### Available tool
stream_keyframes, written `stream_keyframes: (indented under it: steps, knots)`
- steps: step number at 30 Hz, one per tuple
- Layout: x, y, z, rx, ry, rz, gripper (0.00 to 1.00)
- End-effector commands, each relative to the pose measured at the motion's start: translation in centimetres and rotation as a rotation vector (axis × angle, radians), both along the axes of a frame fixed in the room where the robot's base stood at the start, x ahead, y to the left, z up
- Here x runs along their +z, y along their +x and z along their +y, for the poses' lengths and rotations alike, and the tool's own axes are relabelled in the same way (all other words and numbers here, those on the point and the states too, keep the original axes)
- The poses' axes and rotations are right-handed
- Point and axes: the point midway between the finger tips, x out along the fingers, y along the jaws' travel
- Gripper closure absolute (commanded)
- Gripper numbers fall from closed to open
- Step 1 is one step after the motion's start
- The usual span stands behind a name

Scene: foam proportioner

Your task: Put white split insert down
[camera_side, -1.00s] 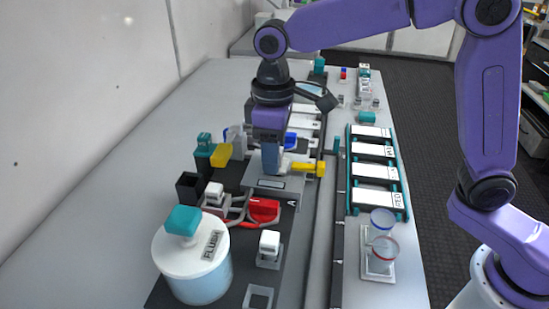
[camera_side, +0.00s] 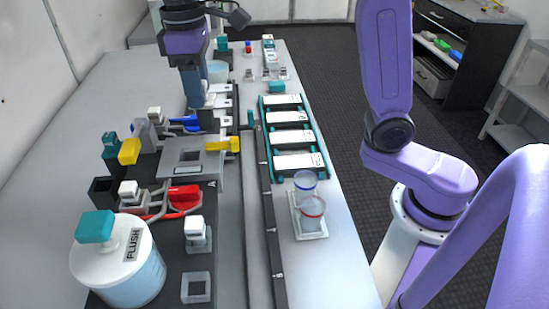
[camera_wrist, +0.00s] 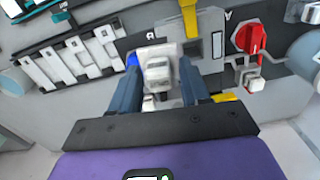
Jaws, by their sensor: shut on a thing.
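My gripper (camera_wrist: 160,88) is shut on the white split insert (camera_wrist: 158,68), a pale block with a grey recessed face between the two blue-grey fingers in the wrist view. In the side view my gripper (camera_side: 193,98) points down above the dark fixture board, behind the grey plate (camera_side: 170,172). The insert cannot be made out clearly there. The plate has a square opening and a yellow handle (camera_side: 222,145) at its right.
The white FLUSH jar (camera_side: 140,275) with a teal knob stands at the front left. A red lever (camera_side: 184,193) lies behind it. Bare table lies along the left.

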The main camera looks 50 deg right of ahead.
Motion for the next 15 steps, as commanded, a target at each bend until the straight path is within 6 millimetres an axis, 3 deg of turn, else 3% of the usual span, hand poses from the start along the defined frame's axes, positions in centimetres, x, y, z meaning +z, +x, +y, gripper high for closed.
stream_keyframes:
  steps: [1, 3, 15]
  knots:
    - [-0.8, 0.2, -2.1, -0.034, -0.003, 0.006, 0.87]
    - [-2.0, 0.4, -4.4, -0.075, -0.007, 0.011, 0.87]
    - [-10.6, -0.4, -16.8, -0.53, -0.001, -0.004, 0.87]
